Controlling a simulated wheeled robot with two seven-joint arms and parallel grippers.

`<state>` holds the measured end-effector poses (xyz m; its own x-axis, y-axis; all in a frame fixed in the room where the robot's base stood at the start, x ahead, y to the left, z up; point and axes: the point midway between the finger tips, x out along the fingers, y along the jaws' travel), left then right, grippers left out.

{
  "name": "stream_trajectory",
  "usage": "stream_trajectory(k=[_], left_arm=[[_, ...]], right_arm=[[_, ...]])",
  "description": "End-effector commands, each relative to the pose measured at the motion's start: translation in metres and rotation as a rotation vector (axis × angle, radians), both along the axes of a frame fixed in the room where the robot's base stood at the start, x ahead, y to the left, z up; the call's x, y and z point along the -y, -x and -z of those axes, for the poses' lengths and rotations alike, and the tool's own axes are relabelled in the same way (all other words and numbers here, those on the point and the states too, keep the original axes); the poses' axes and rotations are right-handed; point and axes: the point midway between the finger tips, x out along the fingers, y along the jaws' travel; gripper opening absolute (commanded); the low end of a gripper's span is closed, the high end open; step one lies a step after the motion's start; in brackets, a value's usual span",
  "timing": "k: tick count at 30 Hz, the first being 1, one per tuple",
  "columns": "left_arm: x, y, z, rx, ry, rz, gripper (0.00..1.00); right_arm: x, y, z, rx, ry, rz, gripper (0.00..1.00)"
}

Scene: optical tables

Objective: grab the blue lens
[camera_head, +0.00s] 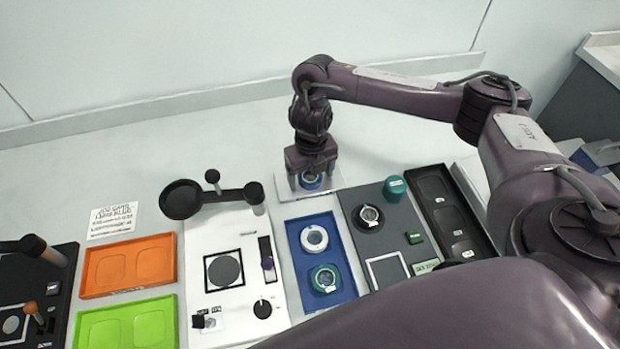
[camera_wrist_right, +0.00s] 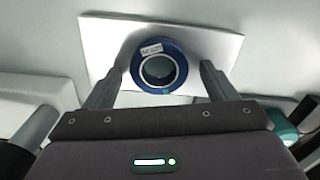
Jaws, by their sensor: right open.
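The blue lens (camera_wrist_right: 141,78) is a round blue ring with a small white label, resting on a white plate (camera_wrist_right: 211,40). In the head view the blue lens (camera_head: 310,181) shows just under my right gripper (camera_head: 311,176), at the back of the table. In the wrist view my right gripper (camera_wrist_right: 160,82) is open, with one finger on each side of the lens. Whether the fingers touch the ring cannot be told. My left gripper is not in view.
A blue tray (camera_head: 293,262) holds a white-ringed lens (camera_head: 314,238) and a green-ringed lens (camera_head: 325,279). A dark board with a green knob (camera_head: 394,188) lies to its right. A white device (camera_head: 205,262) with a black arm stands left. Orange (camera_head: 163,264) and green (camera_head: 160,330) trays lie farther left.

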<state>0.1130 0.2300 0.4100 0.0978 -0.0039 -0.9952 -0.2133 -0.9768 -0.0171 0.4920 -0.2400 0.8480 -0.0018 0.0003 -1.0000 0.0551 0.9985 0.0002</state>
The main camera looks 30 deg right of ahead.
Motion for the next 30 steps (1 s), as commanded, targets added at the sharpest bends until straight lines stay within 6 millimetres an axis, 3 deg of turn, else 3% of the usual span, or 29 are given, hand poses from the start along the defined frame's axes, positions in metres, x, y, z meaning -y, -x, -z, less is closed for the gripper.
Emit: stream_trajectory(k=[5,18,25,30], left_arm=[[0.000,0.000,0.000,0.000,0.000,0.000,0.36],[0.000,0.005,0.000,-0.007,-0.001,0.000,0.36],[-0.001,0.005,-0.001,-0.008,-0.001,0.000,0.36],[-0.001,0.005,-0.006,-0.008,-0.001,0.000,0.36]], right_arm=[[0.000,0.000,0.000,0.001,0.000,0.000,0.79],[0.000,-0.001,-0.001,0.001,0.000,0.000,0.26],[0.000,-0.001,-0.003,0.002,0.000,0.000,0.26],[0.000,-0.002,-0.016,0.005,0.000,0.000,0.26]])
